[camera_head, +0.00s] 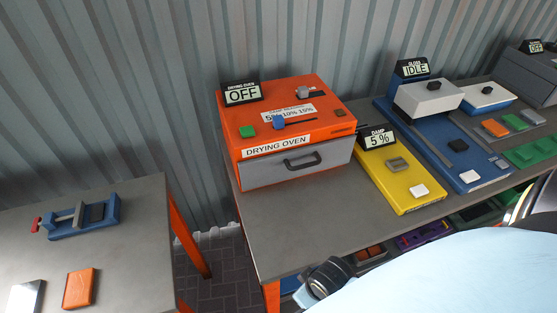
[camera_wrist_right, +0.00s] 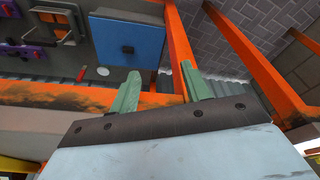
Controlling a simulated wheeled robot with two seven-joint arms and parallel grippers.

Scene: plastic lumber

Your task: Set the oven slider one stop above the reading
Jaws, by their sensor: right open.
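The orange drying oven (camera_head: 285,137) stands on the right-hand table, its display (camera_head: 241,94) reading OFF. A blue slider knob (camera_head: 278,122) sits on its top by the scale marked 5%, 10%, 15%, near the left end and partly covering the 5% mark. I cannot tell its exact stop. The yellow damp meter (camera_head: 407,187) beside the oven has a display (camera_head: 379,139) reading 5 %. My right gripper (camera_wrist_right: 161,88) is open and empty in the right wrist view, away from the oven. My left gripper is not in view.
A blue gloss station (camera_head: 445,150) reading IDLE stands right of the meter. The front of the right-hand table (camera_head: 285,225) is clear. A blue vise (camera_head: 85,217) sits on the left table.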

